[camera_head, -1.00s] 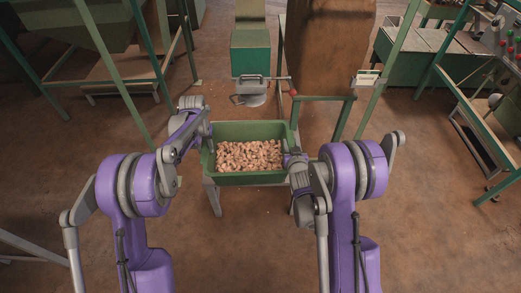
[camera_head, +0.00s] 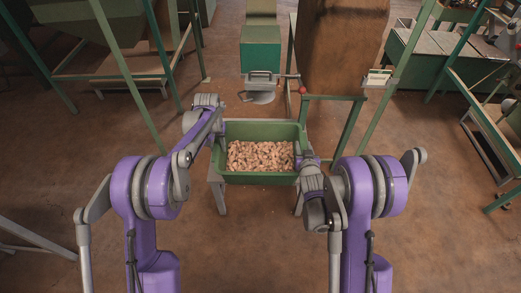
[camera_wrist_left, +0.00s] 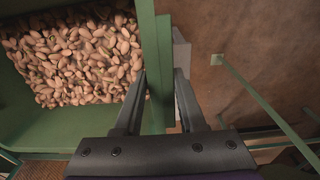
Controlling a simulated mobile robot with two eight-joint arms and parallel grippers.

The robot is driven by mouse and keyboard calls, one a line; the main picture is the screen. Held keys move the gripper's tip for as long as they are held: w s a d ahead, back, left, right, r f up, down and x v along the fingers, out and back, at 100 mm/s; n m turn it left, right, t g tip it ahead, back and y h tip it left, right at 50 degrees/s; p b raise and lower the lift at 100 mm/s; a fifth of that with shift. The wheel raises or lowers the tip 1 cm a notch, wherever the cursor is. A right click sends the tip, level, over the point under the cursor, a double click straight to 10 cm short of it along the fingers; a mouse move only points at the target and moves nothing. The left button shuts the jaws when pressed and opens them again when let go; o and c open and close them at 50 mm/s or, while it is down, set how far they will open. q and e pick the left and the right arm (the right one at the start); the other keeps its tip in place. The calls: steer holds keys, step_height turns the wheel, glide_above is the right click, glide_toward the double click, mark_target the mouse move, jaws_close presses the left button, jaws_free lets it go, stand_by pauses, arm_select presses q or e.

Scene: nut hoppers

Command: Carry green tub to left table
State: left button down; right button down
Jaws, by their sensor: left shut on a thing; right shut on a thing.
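The green tub (camera_head: 262,179), filled with pale brown nuts (camera_head: 260,156), is level in front of me, over a grey-legged stand (camera_head: 219,195). I cannot tell whether it touches the stand. My left gripper (camera_head: 217,137) is at the tub's left wall, and my right gripper (camera_head: 304,160) is at its right wall. In the left wrist view, the fingers of my left gripper (camera_wrist_left: 160,92) are on either side of the tub wall (camera_wrist_left: 157,62) and shut on it. My right gripper is shut on the tub too, its fingertips mostly hidden.
A green machine box (camera_head: 260,52) and a tall brown hopper (camera_head: 343,45) stand beyond the tub. Green metal frames (camera_head: 333,98) are close behind it. A wooden table (camera_head: 130,68) is at the far left. Brown floor is open at left and right.

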step_height(320, 180, down, 22)
steer(key=s+b, duration=0.2)
steer(key=b, duration=2.1)
steer(key=shift+f, duration=0.25)
steer(key=shift+w+b, duration=0.1)
steer(key=shift+b, duration=0.2)
